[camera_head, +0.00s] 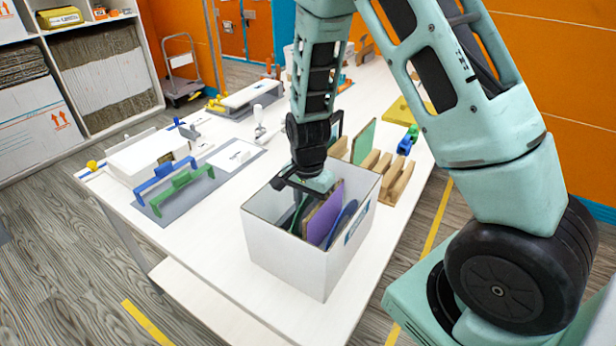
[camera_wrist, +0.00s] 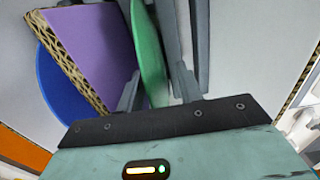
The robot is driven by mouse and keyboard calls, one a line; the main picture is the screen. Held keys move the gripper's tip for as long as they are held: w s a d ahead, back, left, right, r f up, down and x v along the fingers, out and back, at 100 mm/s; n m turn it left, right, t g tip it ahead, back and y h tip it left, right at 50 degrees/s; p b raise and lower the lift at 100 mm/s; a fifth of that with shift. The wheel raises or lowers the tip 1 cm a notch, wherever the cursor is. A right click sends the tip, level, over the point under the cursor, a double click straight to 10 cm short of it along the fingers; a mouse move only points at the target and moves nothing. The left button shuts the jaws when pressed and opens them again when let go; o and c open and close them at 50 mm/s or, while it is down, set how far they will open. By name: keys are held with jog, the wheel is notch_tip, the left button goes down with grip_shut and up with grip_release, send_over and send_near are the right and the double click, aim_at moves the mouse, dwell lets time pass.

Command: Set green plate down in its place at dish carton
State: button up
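The dish carton (camera_head: 285,250) is an open white box on the near part of the white table. My gripper (camera_head: 308,192) reaches down into it from above. The lower part of the plate is hidden. A brown cardboard divider with a purple face (camera_wrist: 100,48) stands to its left, with a blue plate (camera_wrist: 58,90) beyond it. The head view shows the purple divider (camera_head: 326,212) and blue plate (camera_head: 343,221) in the carton.
Wooden slotted racks (camera_head: 388,172) and a green board (camera_head: 363,142) stand behind the carton. Blue and green handles (camera_head: 183,190) lie on a grey mat to the left. White shelves (camera_head: 100,75) are at the far left. The table's front left is clear.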

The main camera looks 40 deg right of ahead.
notch_tip(320, 180, up, 16)
jog(key=b, duration=0.1)
jog(key=shift+r, duration=0.2)
dwell(0.4)
jog(key=s+a+n+b, duration=0.1)
jog(key=s+a+n, duration=1.7)
jog(key=s+n, duration=0.3)
jog(key=shift+s+a+f+y, duration=0.3)
jog(key=shift+s+f, duration=0.15)
